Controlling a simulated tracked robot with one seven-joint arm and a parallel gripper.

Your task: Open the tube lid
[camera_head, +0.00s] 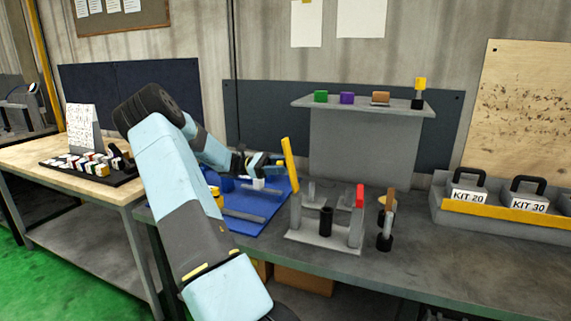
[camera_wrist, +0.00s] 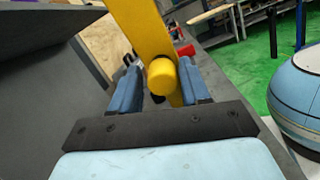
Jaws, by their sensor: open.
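A grey stand (camera_head: 310,240) on the bench carries a black tube-like cylinder (camera_head: 325,222) and a tall, slightly tilted yellow bar (camera_head: 289,163) at its left. I cannot tell for sure whether this bar is the tube lid. My gripper (camera_head: 266,164) is just left of the bar in the head view. In the wrist view my gripper (camera_wrist: 158,74) is open, its two blue fingers on either side of a round yellow knob (camera_wrist: 162,77) on the yellow bar (camera_wrist: 145,30). Gaps show at the knob's sides; its far end is hidden.
A red block (camera_head: 359,196) tops the stand's right post. A tool with a wooden handle (camera_head: 388,205) stands close to its right. A blue mat (camera_head: 262,212) with parts lies left, below my arm. A raised grey shelf (camera_head: 365,106) stands behind. The bench front right is clear.

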